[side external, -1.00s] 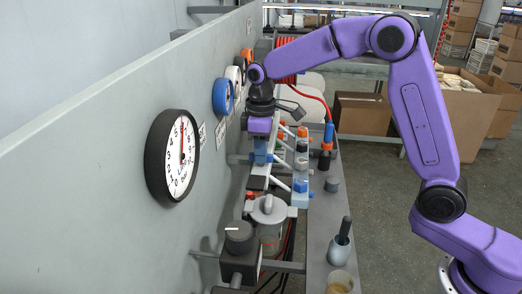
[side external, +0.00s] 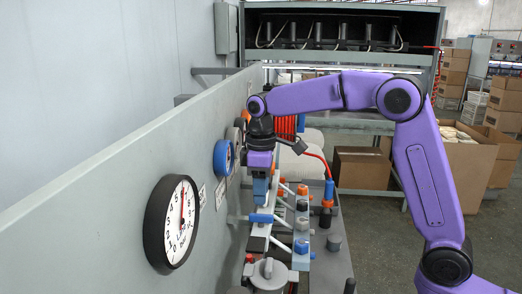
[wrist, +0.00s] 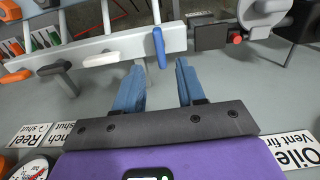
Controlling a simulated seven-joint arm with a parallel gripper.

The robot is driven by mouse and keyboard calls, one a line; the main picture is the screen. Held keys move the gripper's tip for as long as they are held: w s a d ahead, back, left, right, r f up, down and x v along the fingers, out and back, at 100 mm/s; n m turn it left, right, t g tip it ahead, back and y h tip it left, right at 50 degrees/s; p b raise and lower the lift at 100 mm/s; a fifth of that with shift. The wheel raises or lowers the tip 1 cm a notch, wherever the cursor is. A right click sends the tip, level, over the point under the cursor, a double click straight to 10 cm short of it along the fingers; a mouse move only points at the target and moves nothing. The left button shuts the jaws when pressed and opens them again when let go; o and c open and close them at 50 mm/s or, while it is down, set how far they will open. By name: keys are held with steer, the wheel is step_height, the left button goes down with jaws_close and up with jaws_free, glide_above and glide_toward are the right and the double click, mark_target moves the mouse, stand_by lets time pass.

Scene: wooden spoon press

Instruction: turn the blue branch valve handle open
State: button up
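The blue branch valve handle (wrist: 159,47) lies across the pale manifold bar in the wrist view, roughly in line with the pale branch pipe behind it. It also shows in the side view (side external: 261,218) as a short blue bar below my fingers. My gripper (wrist: 160,66) has two blue fingers spread apart, with only empty space between them. In the side view my gripper (side external: 261,198) hangs just above the handle, with a visible gap between them. The valve stem below the handle is partly hidden.
A white handle (wrist: 100,59) and a dark grey handle (wrist: 55,68) sit along the manifold beside the blue one. A dark block with a red button (wrist: 236,38) is to the right.

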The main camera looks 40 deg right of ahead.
mark_target(261, 214)
step_height(261, 214, up, 11)
stand_by(0.4)
stand_by(0.4)
steer(key=s+f+n, duration=0.1)
steer(key=s+f, duration=0.3)
steer(key=s, duration=0.4)
steer(key=s+f+n, duration=0.1)
steer(key=s+f, duration=0.3)
steer(key=s, duration=0.4)
steer(key=s+d+f, duration=0.4)
steer(key=s, duration=0.5)
steer(key=s+d+f+n, duration=0.1)
steer(key=s+d+f, duration=0.3)
steer(key=s, duration=0.5)
steer(key=shift+s+d+f, duration=0.3)
steer(key=shift+d+f, duration=0.1)
steer(key=shift+f, duration=0.25)
